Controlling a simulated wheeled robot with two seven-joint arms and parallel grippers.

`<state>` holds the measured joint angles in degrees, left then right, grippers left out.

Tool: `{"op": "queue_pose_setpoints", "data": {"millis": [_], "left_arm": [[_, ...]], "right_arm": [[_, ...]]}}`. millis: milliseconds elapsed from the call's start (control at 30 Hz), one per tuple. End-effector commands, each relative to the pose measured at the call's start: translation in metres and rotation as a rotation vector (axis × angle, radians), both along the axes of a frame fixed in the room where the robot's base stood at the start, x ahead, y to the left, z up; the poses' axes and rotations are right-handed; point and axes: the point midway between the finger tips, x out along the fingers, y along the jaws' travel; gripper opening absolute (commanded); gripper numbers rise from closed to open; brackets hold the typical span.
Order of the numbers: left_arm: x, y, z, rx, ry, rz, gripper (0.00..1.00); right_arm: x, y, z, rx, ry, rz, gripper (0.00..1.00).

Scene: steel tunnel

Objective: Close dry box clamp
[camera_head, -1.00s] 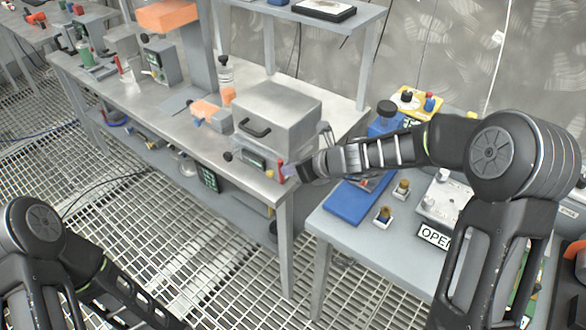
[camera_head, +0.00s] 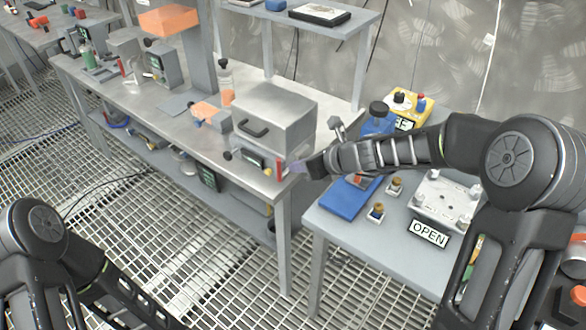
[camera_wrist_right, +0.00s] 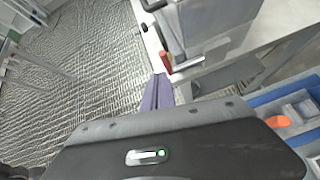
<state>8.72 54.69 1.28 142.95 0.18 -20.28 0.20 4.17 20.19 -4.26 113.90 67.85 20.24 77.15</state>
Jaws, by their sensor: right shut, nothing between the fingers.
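The dry box is a grey metal box (camera_head: 262,133) with a dark front handle, standing near the right end of the long bench. A small red clamp handle (camera_head: 279,167) stands upright at its lower right front corner. The red handle also shows in the right wrist view (camera_wrist_right: 165,61), beside the box wall (camera_wrist_right: 205,28). My right gripper (camera_head: 300,171) is just right of the red handle. In the wrist view its purple fingers (camera_wrist_right: 157,92) are shut and empty, with tips close below the handle; contact cannot be told. My left arm shows at lower left, but its gripper is out of view.
The bench (camera_head: 160,117) carries an orange block (camera_head: 206,110) and a bottle (camera_head: 225,82) left of the box. The right table (camera_head: 335,232) holds a blue tray (camera_head: 349,198), small knobbed parts and an OPEN sign (camera_head: 429,233). Open grating floor lies in front.

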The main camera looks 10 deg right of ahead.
Motion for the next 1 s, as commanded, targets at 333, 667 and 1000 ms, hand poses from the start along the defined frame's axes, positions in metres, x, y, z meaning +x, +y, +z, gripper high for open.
{"op": "queue_pose_setpoints", "data": {"millis": [333,667,1000], "left_arm": [[-0.003,0.002,0.023,0.008,0.009,0.004,0.75],[-0.003,0.002,0.023,0.007,0.011,0.005,0.75],[-0.003,0.002,0.023,0.008,0.010,0.004,0.75]], "right_arm": [[-0.013,-0.007,0.057,-0.002,0.006,-0.002,0.00],[-0.014,-0.008,0.059,-0.003,0.008,-0.003,0.00],[-0.016,-0.007,0.052,-0.023,0.013,0.011,0.00]]}}
